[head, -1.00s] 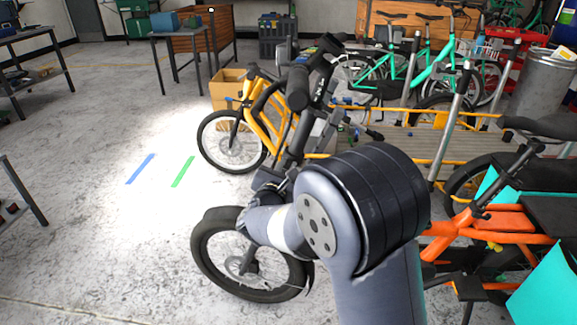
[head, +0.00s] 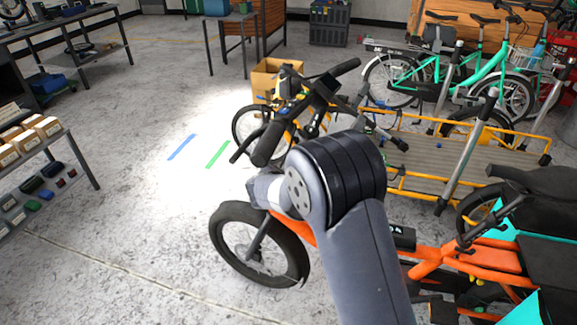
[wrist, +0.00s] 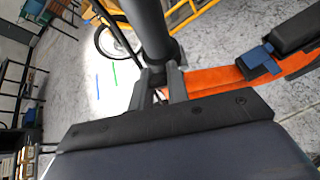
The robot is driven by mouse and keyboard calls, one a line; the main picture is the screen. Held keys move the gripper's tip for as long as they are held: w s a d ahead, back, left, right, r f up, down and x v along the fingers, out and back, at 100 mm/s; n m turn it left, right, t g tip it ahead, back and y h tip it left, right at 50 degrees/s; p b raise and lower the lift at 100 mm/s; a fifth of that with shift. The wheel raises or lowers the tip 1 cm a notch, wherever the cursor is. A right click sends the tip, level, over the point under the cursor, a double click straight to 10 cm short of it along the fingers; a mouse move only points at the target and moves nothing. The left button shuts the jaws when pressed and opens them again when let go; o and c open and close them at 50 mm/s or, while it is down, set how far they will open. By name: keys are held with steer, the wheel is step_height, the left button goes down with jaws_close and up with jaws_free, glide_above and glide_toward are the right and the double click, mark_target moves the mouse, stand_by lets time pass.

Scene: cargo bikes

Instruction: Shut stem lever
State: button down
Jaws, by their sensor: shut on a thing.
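The orange cargo bike (head: 470,257) stands at the right in the head view, with its front wheel (head: 258,245) on the floor. Its dark handlebar (head: 325,85) is above my arm. In the wrist view the dark stem (wrist: 152,30) rises from the orange frame (wrist: 210,80). My gripper (wrist: 160,88) is at the foot of the stem, shut on a small dark part there, which looks like the stem lever (wrist: 157,76). The fingers hide most of it, so its angle cannot be told. In the head view my arm hides the gripper.
A yellow cargo bike (head: 405,183) with a long flat bed stands just behind. Teal bikes (head: 440,75) are farther back. A shelf of boxes (head: 30,150) stands at the left. The floor between, with blue (head: 181,147) and green (head: 218,154) tape strips, is clear.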

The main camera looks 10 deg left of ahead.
steer(key=shift+w+d+r+g+p, duration=0.15)
steer(key=shift+w+r+g+p, duration=0.2)
steer(key=shift+p, duration=0.8)
steer(key=shift+f+g+y+p, duration=0.15)
steer(key=shift+g+y+p, duration=0.15)
steer(key=shift+p, duration=0.15)
steer(key=c, duration=1.4)
jaws_free()
steer(key=shift+o, duration=0.2)
steer(key=shift+s+r, duration=0.2)
steer(key=s+a+r+b, duration=0.1)
steer(key=s+b, duration=0.2)
steer(key=s, duration=1.1)
steer(key=shift+a+r, duration=0.15)
steer(key=shift+a, duration=0.1)
steer(key=shift+w, duration=0.1)
